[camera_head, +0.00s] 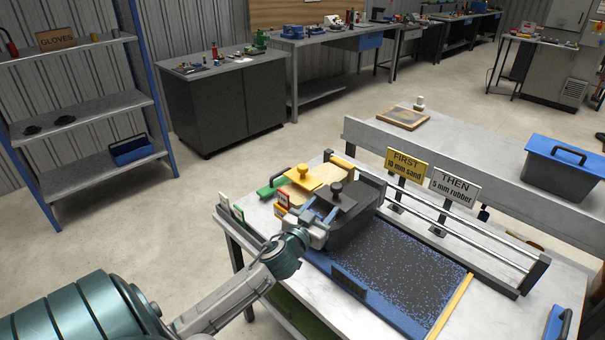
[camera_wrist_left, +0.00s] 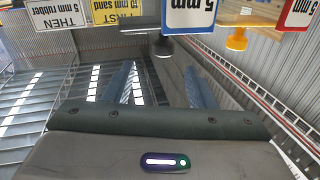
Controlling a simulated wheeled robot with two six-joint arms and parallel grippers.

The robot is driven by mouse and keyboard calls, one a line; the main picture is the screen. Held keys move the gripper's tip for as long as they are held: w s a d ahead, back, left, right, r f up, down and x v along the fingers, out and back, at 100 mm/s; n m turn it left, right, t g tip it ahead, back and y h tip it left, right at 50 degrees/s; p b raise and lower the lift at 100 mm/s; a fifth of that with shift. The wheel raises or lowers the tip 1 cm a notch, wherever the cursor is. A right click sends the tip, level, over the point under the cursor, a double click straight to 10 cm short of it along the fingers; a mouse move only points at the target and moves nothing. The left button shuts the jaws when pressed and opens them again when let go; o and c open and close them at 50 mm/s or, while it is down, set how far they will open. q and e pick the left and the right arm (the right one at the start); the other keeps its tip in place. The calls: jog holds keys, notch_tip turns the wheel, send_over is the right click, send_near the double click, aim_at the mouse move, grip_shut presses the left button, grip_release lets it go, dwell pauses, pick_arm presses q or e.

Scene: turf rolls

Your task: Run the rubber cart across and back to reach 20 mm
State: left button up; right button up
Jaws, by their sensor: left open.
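The dark rubber cart (camera_head: 357,222) stands at the left end of the bed (camera_head: 400,270), which is covered in black rubber with blue flecks. A black knob (camera_head: 336,187) sits on its lid; it also shows inverted in the wrist view (camera_wrist_left: 163,47). My left gripper (camera_head: 322,211) is open at the cart's near left, close to the knob. In the wrist view its blue fingers (camera_wrist_left: 160,82) are apart with nothing between the tips that I can make out as held. The yellow sand cart (camera_head: 312,175) stands behind. My right gripper is not in view.
Signs reading "FIRST 10 mm sand" (camera_head: 407,163) and "THEN 5 mm rubber" (camera_head: 455,186) stand behind the rails (camera_head: 460,232). A blue-bordered "5 mm" card (camera_wrist_left: 189,15) shows near the knob. A blue-lidded bin (camera_head: 566,168) stands on the far bench. The bed right of the cart is clear.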

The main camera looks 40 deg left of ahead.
aim_at(334, 190)
pick_arm(q)
jog(key=shift+n, duration=0.6)
jog(key=w+p, duration=0.1)
jog(key=w, duration=0.2)
jog(key=w+a+p, duration=0.1)
jog(key=w+p, duration=0.1)
jog(key=w, duration=0.1)
jog(key=w+a+p, duration=0.1)
jog(key=w, duration=0.2)
jog(key=shift+r, duration=0.3)
jog(key=shift+w+a+f, duration=0.15)
jog(key=shift+w, duration=0.4)
grip_shut()
